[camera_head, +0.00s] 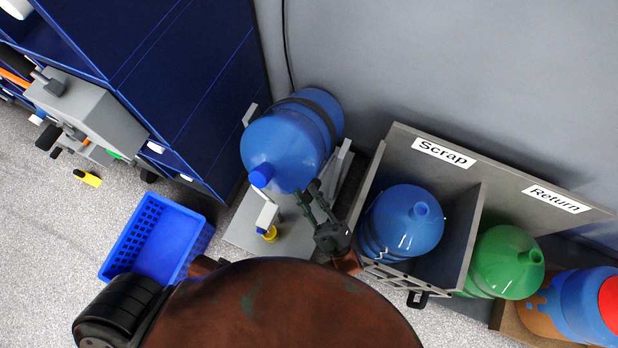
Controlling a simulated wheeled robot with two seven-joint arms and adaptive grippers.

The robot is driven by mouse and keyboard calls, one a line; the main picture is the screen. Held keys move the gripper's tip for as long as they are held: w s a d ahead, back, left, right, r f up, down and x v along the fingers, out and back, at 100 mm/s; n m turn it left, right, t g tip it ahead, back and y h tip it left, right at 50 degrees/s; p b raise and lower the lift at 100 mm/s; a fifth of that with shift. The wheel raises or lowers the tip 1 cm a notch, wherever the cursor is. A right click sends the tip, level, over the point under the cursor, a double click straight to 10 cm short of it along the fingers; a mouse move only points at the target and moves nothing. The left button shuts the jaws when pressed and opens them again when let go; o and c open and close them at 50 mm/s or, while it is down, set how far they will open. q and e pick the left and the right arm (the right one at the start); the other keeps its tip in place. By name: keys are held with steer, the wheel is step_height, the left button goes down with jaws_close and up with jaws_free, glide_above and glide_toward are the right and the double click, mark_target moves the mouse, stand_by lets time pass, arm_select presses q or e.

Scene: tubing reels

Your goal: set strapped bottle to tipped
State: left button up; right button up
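The strapped bottle (286,148) is a large blue bottle with a black strap around its body. It sits in a grey stand (240,226) against the wall, and leans over, its blue cap (261,175) facing the front left. My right gripper (311,193) is just in front of the bottle's lower right side, above the stand. Its dark fingers look apart with nothing between them. Whether they touch the bottle or stand, I cannot tell. A white post with a blue part (266,214) and a yellow piece (269,234) stand below the cap. My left gripper is not in view.
Right of the stand, a grey bin labelled Scrap (476,235) holds a blue bottle (405,222). A green bottle (508,262) is under the Return label (552,199). A blue crate (201,240) lies on the floor to the left. Dark blue cabinets (190,80) stand behind it.

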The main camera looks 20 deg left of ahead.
steer(key=o, duration=0.4)
steer(key=shift+f, duration=0.15)
steer(key=shift+r, duration=0.2)
step_height(320, 180, up, 10)
steer(key=shift+f, duration=0.1)
